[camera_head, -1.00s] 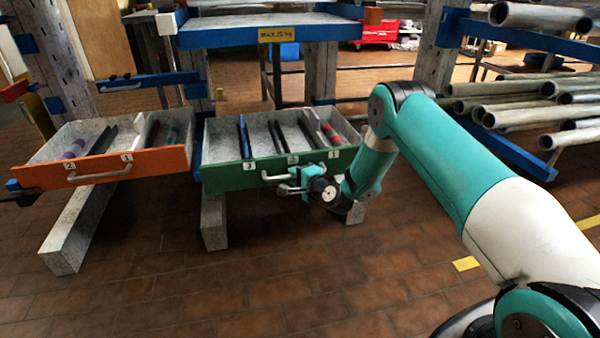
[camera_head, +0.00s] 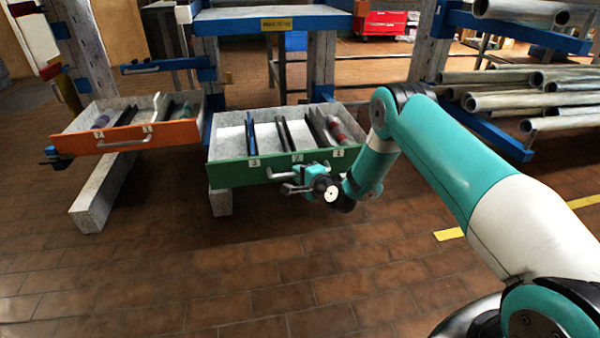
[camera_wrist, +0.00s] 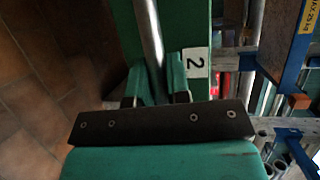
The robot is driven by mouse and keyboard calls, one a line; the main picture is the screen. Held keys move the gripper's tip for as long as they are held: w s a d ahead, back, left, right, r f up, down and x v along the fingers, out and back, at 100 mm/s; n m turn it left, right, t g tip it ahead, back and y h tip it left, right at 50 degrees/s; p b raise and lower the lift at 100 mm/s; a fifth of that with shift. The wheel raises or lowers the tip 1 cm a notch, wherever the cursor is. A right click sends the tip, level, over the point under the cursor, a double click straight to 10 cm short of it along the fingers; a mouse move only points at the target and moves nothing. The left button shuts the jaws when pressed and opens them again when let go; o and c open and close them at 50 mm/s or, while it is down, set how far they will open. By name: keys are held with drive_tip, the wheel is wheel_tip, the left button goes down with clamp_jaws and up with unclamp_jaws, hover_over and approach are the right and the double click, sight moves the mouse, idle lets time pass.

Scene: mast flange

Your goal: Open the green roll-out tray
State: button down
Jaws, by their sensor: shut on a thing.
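The green roll-out tray (camera_head: 232,175) stands pulled out from the rack, with its green front panel facing me. Labels 3, 2 and 1 run along the panel top. Dark dividers and a red-banded cylinder show inside. My gripper (camera_head: 292,185) is at the tray's metal handle (camera_head: 272,174). In the wrist view, the handle bar (camera_wrist: 150,40) runs down between the two fingers of my gripper (camera_wrist: 154,98), which are shut on it. The label 2 (camera_wrist: 195,62) is beside it on the green panel. The bar's lower end is hidden behind the gripper body.
An orange tray (camera_head: 125,140) is also out, left of the green one. A pale beam (camera_head: 100,195) reaches toward me below it. Metal pipes (camera_head: 530,95) lie on a rack at right. The tiled floor (camera_head: 200,270) in front is clear.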

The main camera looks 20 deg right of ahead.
drive_tip(key=shift+s, duration=0.5)
drive_tip(key=c, duration=1.1)
unclamp_jaws()
